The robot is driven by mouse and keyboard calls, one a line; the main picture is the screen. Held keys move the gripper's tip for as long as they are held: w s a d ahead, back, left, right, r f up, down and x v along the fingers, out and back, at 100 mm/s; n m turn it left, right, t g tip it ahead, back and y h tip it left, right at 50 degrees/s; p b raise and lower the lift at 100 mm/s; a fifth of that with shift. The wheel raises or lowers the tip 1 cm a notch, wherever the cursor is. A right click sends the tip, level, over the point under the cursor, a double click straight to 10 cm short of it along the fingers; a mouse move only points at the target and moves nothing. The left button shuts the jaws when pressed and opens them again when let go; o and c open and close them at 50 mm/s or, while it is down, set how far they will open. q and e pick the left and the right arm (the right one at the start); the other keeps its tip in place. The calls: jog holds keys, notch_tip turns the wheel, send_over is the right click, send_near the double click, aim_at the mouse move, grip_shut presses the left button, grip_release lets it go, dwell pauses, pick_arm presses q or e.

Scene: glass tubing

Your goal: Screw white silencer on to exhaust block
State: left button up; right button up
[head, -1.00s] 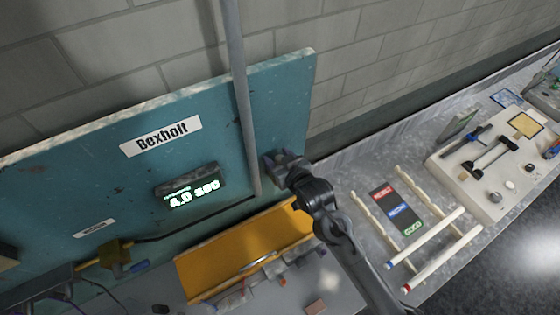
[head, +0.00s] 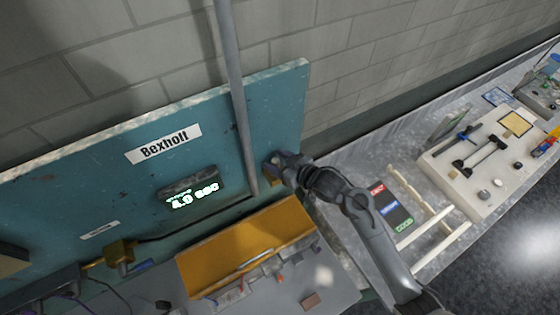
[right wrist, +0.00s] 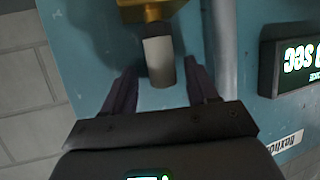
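The white silencer (right wrist: 159,62) is a short pale cylinder in the right wrist view. One end meets the brass exhaust block (right wrist: 150,10) at the top of that view, in line with it; how far it is threaded in cannot be told. My right gripper (right wrist: 161,88) is open, its dark fingers on either side of the silencer's free end with gaps showing. In the head view, my right gripper (head: 273,166) is at the teal panel's right part, with a bit of the brass block (head: 271,182) showing below it. The silencer is hidden there. My left gripper is not in view.
A grey vertical pipe (head: 236,95) runs down the teal panel (head: 90,190) close beside the gripper. A lit timer display (head: 192,195) is left of it. A yellow tray (head: 230,262) lies below. The bench at right holds cream rails (head: 437,240) and a tool board (head: 450,178).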

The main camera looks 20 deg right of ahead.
jog(key=shift+a+f, duration=0.15)
jog(key=shift+a, duration=0.15)
jog(key=c, duration=0.7)
jog(key=shift+a, duration=0.2)
grip_shut()
jog(key=shift+m+t+h+b, duration=0.5)
jog(key=shift+m+h+b, duration=0.6)
jog(key=shift+h, duration=0.1)
jog(key=shift+w+m+h+b, duration=0.1)
jog(key=shift+m+h+b, duration=0.35)
jog(key=shift+m+h, duration=0.4)
jog(key=shift+r+m+h, duration=0.25)
jog(key=shift+r+h, duration=0.05)
jog(key=shift+h, duration=0.05)
pick_arm(q)
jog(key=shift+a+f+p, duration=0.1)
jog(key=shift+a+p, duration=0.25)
jog(key=shift+p, duration=1.1)
pick_arm(e)
jog(key=shift+d+f+m+h, duration=0.1)
jog(key=shift+m+h, duration=1.1)
jog(key=shift+h, duration=0.3)
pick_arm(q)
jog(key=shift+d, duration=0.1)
